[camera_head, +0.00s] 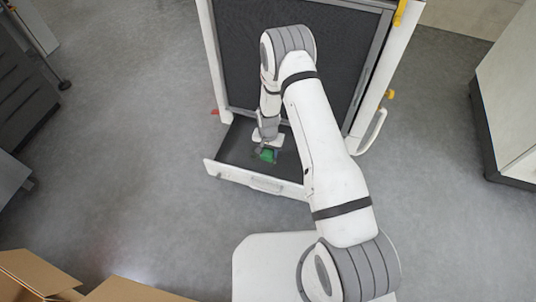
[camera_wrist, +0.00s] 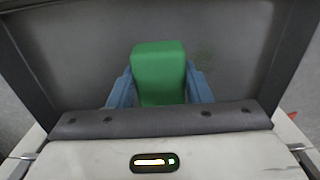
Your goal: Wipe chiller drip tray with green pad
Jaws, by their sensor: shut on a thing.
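The green pad (camera_head: 267,156) is a small block held in my gripper (camera_head: 266,149) inside the outline of the drip tray in the head view. In the wrist view, the green pad (camera_wrist: 158,65) stands between the two blue-grey fingers of my gripper (camera_wrist: 160,88), which is shut on it. The drip tray (camera_head: 230,150) is a dark, shallow pan with a white front and handle, pulled out at the foot of the chiller (camera_head: 340,50). Its grey floor (camera_wrist: 235,45) fills the wrist view, with a faint greenish patch right of the pad. I cannot tell whether the pad touches the floor.
A grey cabinet (camera_head: 22,95) stands at the left and a white cabinet (camera_head: 510,95) at the right. Open cardboard boxes (camera_head: 35,275) lie at the lower left. A curved white handle (camera_head: 372,133) sticks out at the chiller's right. Grey floor (camera_head: 140,120) is clear left of the tray.

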